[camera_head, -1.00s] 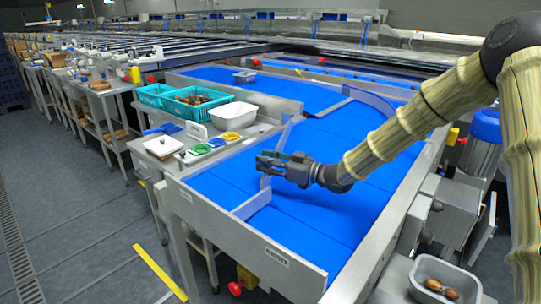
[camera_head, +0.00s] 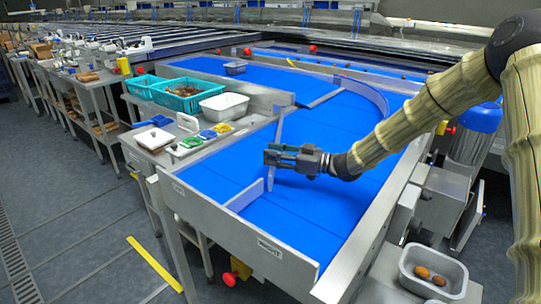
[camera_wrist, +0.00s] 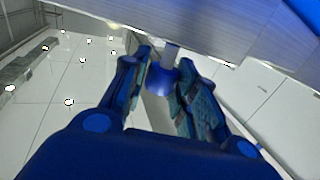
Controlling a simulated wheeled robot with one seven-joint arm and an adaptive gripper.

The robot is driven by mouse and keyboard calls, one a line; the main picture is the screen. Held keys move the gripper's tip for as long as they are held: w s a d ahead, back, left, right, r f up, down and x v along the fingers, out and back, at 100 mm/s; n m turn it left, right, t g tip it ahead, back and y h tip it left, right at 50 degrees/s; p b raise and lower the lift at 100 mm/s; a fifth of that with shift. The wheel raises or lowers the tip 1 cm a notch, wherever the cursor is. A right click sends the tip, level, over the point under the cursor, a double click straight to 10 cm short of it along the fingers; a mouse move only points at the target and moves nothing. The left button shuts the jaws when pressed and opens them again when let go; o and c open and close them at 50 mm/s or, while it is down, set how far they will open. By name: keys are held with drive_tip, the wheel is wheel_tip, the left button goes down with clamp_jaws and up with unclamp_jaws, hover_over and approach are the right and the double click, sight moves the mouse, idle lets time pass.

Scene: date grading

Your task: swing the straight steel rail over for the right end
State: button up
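A straight steel rail (camera_head: 245,196) stands on edge on the blue belt (camera_head: 310,205), at its near left part. Its far end lies close to a narrow upright steel strip (camera_head: 270,180), just below my gripper in the picture. My gripper (camera_head: 272,155) hangs over the belt, with its fingers pointing left and a gap between them. The wrist view shows the two fingers (camera_wrist: 163,80) apart, with a blue rounded piece between them. I cannot tell whether they touch the rail. The front wall has a label (camera_head: 270,247) that seems to read RIGHT.
A curved steel guide (camera_head: 375,92) and a short straight bar (camera_head: 325,98) stand farther along the belt. Turquoise crates (camera_head: 190,95) and a white tub (camera_head: 224,106) are on the left side table. A grey bin (camera_head: 433,272) holds dates at lower right.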

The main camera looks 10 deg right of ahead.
drive_tip(key=o, duration=0.3)
drive_tip(key=shift+d, duration=0.3)
drive_tip(key=shift+o, duration=0.2)
drive_tip(key=shift+a, duration=0.25)
drive_tip(key=v, duration=1.2)
